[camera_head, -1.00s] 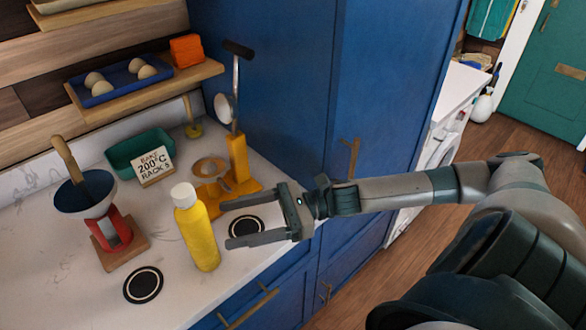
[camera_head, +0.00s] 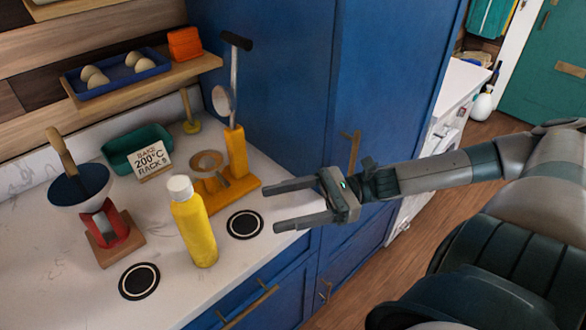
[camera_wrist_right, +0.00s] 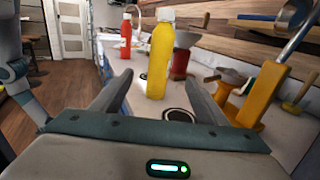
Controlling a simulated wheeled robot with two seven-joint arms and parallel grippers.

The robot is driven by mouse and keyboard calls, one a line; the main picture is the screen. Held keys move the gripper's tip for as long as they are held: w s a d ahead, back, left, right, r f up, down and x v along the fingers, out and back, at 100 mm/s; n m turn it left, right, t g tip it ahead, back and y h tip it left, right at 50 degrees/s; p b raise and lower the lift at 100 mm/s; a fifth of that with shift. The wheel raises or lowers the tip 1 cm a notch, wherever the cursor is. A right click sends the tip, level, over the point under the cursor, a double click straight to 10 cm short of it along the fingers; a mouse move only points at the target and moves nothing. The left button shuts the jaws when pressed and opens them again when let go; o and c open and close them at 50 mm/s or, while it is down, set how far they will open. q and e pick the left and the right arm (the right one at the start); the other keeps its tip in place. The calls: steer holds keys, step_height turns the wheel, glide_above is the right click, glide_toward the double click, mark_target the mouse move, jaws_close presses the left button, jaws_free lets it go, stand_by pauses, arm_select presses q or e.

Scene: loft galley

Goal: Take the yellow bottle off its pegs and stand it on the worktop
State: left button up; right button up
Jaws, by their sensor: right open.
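The yellow bottle (camera_head: 194,226) with a white cap stands upright on the white worktop (camera_head: 68,296), between two black round pads. It also shows in the right wrist view (camera_wrist_right: 160,58), beyond the fingers. My right gripper (camera_head: 270,206) is open and empty, to the right of the bottle and clear of it, with its fingers pointing left toward it. The yellow stand (camera_head: 237,160) with a ladle-like utensil is behind, between bottle and cabinet. My left gripper is not in view.
A red scale-like stand with a bowl (camera_head: 82,188) is left of the bottle. Black pads (camera_head: 244,225) (camera_head: 139,281) lie on the worktop. A recipe card (camera_head: 150,160) and green tray stand behind. A red bottle (camera_wrist_right: 126,36) shows in the wrist view. Blue cabinets (camera_head: 285,80) bound the right.

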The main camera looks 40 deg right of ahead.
steer(key=shift+v, duration=1.05)
